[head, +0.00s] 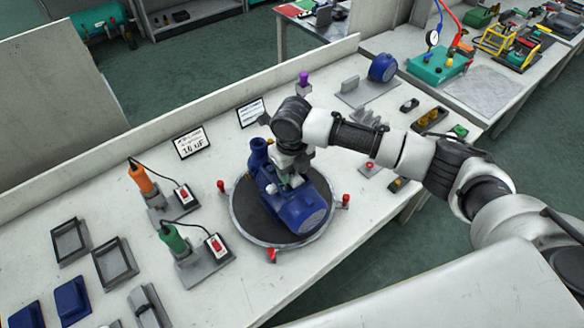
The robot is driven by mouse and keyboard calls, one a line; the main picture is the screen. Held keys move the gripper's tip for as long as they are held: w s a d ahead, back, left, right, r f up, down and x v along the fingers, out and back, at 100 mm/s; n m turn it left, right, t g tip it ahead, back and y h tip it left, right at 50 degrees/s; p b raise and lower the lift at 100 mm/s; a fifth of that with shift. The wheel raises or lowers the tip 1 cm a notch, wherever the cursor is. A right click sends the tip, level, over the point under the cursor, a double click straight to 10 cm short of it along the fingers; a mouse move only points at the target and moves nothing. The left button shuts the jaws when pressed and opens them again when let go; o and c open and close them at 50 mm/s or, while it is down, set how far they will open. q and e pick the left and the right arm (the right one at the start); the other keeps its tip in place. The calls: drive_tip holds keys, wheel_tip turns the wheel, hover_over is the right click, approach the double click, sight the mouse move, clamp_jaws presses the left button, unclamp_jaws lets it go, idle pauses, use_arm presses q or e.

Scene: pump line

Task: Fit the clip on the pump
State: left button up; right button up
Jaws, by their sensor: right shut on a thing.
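The blue pump (303,216) lies on a dark round turntable (243,212) with a pale rim, on the white bench. Its pipe end points up at the back left, and its round ribbed end faces the front right. My right arm reaches in from the right, and my right gripper (290,181) points down onto the top of the pump. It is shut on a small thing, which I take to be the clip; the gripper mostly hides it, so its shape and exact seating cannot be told. My left gripper is out of view.
Red posts (221,186) stand around the turntable. An orange-handled tool (141,178) and a green-handled tool (174,238) stand to the left in grey holders. Dark trays (115,261) lie farther left. Two label cards (190,143) stand behind. A blue part (383,67) sits at the back right.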

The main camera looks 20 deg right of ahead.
drive_tip(key=shift+p, duration=0.55)
idle(0.7)
drive_tip(key=shift+s+f, duration=0.15)
drive_tip(key=shift+f, duration=0.3)
idle(1.1)
drive_tip(key=shift+r+p, duration=0.15)
drive_tip(key=shift+p, duration=0.2)
idle(0.8)
drive_tip(key=o, duration=0.7)
drive_tip(key=shift+r, duration=0.15)
drive_tip(key=o, duration=0.5)
drive_tip(key=shift+o, duration=0.2)
